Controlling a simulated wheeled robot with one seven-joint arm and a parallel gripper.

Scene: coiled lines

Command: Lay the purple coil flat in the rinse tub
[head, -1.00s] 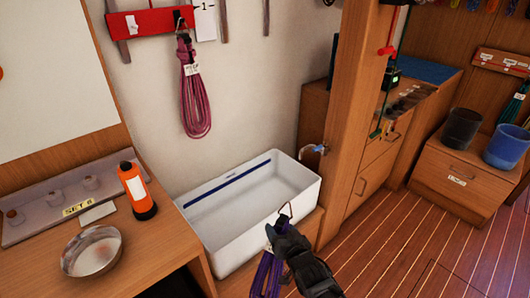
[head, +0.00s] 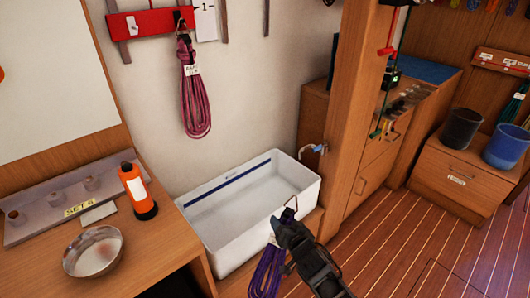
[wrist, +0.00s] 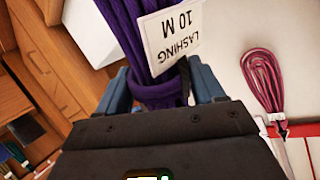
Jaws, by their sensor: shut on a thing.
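The purple coil (head: 267,271) hangs from my gripper (head: 283,233) in the head view, in front of the rinse tub's near right side. In the wrist view the coil (wrist: 148,50) passes between both fingers (wrist: 162,88), with a white tag reading "LASHING 10 M" (wrist: 172,38). My gripper is shut on it near its top; a metal hook or clip shows above. The rinse tub (head: 246,252) is a white rectangular basin with a blue line inside its back wall. The inside that shows is empty.
A pink coil (head: 194,95) hangs from a red rack (head: 150,20) above the tub. A bench at left holds a metal bowl (head: 93,252) and an orange bottle (head: 138,192). A wooden post (head: 350,110) and a small tap (head: 314,150) stand at the tub's right.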

